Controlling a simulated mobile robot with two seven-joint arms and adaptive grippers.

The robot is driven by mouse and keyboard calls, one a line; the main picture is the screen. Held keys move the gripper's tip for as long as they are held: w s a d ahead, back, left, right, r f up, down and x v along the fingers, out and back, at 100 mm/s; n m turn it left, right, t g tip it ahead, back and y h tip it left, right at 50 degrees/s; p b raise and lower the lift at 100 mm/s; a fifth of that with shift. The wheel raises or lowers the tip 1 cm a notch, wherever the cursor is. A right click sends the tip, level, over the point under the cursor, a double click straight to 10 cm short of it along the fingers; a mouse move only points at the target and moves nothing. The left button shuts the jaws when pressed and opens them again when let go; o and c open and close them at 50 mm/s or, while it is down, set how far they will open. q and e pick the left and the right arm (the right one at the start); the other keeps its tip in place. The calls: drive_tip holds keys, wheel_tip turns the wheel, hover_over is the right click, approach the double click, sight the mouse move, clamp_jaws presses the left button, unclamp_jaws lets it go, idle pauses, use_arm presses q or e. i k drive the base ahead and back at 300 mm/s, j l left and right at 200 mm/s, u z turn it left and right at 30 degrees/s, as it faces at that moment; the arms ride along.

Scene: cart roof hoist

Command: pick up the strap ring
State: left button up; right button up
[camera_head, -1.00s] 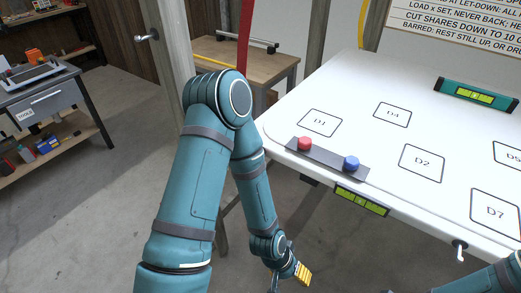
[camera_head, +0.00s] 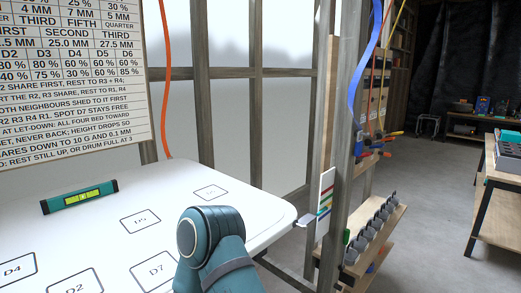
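I cannot make out a strap ring in this view. An orange strap (camera_head: 165,85) hangs at the left in front of the window wall. A blue strap (camera_head: 359,65) hangs at the right near a grey metal post. Whether either carries a ring is too unclear to tell. A bent teal part of my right arm shows at the bottom middle, over the white table's edge. Neither gripper is in view.
The white table top (camera_head: 85,235) has marked squares and a green level (camera_head: 79,196) on it. A printed board (camera_head: 70,85) is at the upper left. A wooden rack (camera_head: 372,240) with several grey items stands right of the table. A workbench (camera_head: 503,190) is at the far right; open floor (camera_head: 425,220) lies between.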

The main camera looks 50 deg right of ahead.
sight(359, 144)
drive_tip(key=z, duration=2.35)
